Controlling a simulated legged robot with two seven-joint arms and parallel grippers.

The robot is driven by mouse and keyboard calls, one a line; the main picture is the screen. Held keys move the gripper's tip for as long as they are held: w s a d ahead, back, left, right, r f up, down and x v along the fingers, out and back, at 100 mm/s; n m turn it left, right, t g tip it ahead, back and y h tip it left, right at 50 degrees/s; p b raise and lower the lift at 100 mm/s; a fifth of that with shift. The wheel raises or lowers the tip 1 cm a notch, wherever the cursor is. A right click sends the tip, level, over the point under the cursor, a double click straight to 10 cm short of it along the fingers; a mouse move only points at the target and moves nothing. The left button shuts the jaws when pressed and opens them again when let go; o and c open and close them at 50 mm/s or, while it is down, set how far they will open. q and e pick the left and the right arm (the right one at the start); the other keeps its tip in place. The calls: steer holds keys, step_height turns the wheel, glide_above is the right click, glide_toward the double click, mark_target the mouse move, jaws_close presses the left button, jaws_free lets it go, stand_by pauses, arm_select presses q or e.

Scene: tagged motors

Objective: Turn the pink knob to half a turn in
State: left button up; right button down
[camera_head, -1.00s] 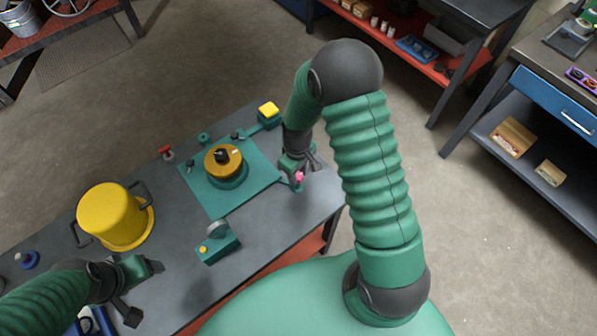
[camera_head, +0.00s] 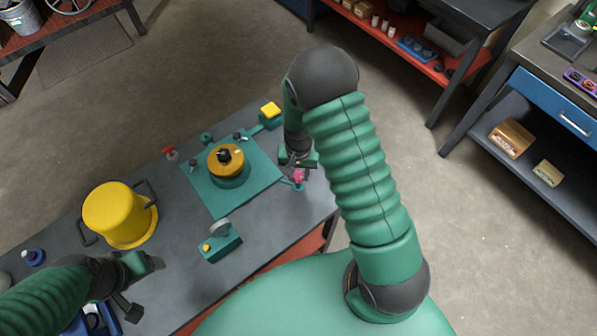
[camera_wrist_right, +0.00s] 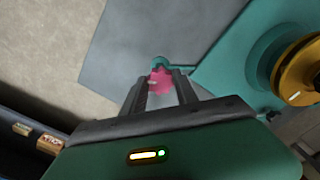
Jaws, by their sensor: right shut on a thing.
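The pink knob (camera_head: 298,176) sits on a small teal mount at the right edge of the teal plate (camera_head: 254,191). My right gripper (camera_head: 297,168) is over it and shut on it. In the right wrist view the pink knob (camera_wrist_right: 160,81) shows between the tips of the two dark fingers (camera_wrist_right: 159,88). Part of the knob is hidden by the fingers, and I cannot tell its exact angle. My left gripper (camera_head: 143,283) is apart from it, at the lower left over the bench, with its fingers spread and nothing seen between them.
The plate carries a yellow and black motor (camera_head: 227,157). A yellow button box (camera_head: 270,112) stands behind, a teal gauge box (camera_head: 220,243) in front. A yellow pot (camera_head: 118,214) and a red valve handle (camera_head: 170,152) are further left. The bench's right edge is close to the knob.

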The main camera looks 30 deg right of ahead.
mark_target(298, 174)
steer(key=m, duration=0.3)
steer(key=m+p, duration=0.1)
steer(key=shift+w+d+r+m, duration=0.15)
steer(key=shift+w+r+m, duration=0.05)
steer(key=shift+w+m, duration=0.2)
stand_by(0.4)
steer(key=c, duration=1.3)
jaws_free()
steer(key=o, duration=0.4)
steer(key=shift+s+f, duration=0.15)
steer(key=shift+s, duration=0.05)
steer(key=shift+c, duration=0.2)
step_height(298, 174, up, 17)
steer(key=shift+f, duration=0.15)
